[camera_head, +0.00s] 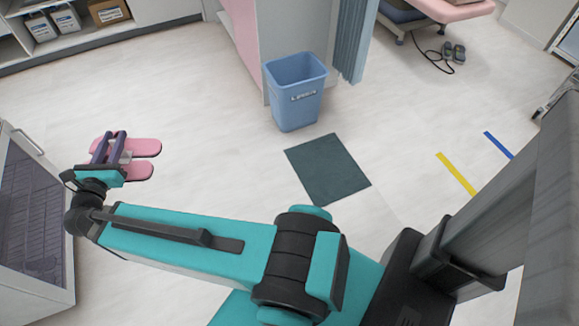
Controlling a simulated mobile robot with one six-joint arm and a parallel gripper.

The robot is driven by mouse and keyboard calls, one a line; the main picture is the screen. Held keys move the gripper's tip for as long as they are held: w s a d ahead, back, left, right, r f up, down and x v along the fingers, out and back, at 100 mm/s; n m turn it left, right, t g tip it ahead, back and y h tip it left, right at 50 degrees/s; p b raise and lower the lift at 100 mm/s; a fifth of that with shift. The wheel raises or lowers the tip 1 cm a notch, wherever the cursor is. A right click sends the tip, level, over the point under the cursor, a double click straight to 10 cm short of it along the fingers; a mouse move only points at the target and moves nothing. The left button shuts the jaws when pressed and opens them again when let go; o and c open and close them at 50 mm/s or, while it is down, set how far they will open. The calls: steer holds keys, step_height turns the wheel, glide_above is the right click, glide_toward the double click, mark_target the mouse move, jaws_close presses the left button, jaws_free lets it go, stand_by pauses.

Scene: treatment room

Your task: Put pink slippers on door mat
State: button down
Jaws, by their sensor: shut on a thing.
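The pink slippers (145,147) are at the left of the head view, side by side with their toes or soles pointing right. My gripper (116,150) is shut on them at their left part and hides that part. I cannot tell how high they are above the floor. The door mat (328,170) is a dark grey-green rectangle lying flat on the floor near the middle of the view. It is bare, and the slippers are well to its left.
A blue waste bin (297,95) stands just behind the mat. A cabinet (35,225) stands at the left edge, close to my gripper. Shelves with boxes (66,21) are at the back left. Floor between slippers and mat is clear.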

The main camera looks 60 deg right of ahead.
steer(key=s+d+f+m+g+h+b, duration=0.1)
steer(key=s+d+f+m+g+b, duration=0.3)
steer(key=d+f, duration=0.7)
steer(key=s+d+f+m+g+h+b, duration=0.1)
steer(key=d+f+g+b, duration=0.3)
steer(key=d+f, duration=0.75)
steer(key=s+d+f+m+g+h+b, duration=0.1)
steer(key=s+d+f+m+g+b, duration=0.1)
steer(key=d+f+b, duration=0.65)
steer(key=s+d+f+m+g+y+b, duration=0.1)
steer(key=s+d+f+m+g+b, duration=0.2)
steer(key=s+d+f, duration=0.9)
steer(key=s+d+f+m+g+y+b, duration=0.2)
steer(key=s+d+f+g+b, duration=0.4)
steer(key=s+d+f, duration=0.7)
step_height(320, 180, down, 8)
steer(key=shift+s+d+r+m+g, duration=0.15)
steer(key=shift+s+m+g, duration=0.25)
steer(key=shift+s+m, duration=0.5)
steer(key=shift+s, duration=0.2)
steer(key=s+d+b, duration=0.1)
steer(key=d+b, duration=0.1)
steer(key=d, duration=0.5)
steer(key=s+d+f+b, duration=0.1)
steer(key=s+d+b, duration=0.1)
steer(key=d, duration=0.5)
steer(key=shift+s+d+f+b, duration=0.15)
steer(key=shift+s+f+b, duration=0.05)
steer(key=shift+b, duration=0.5)
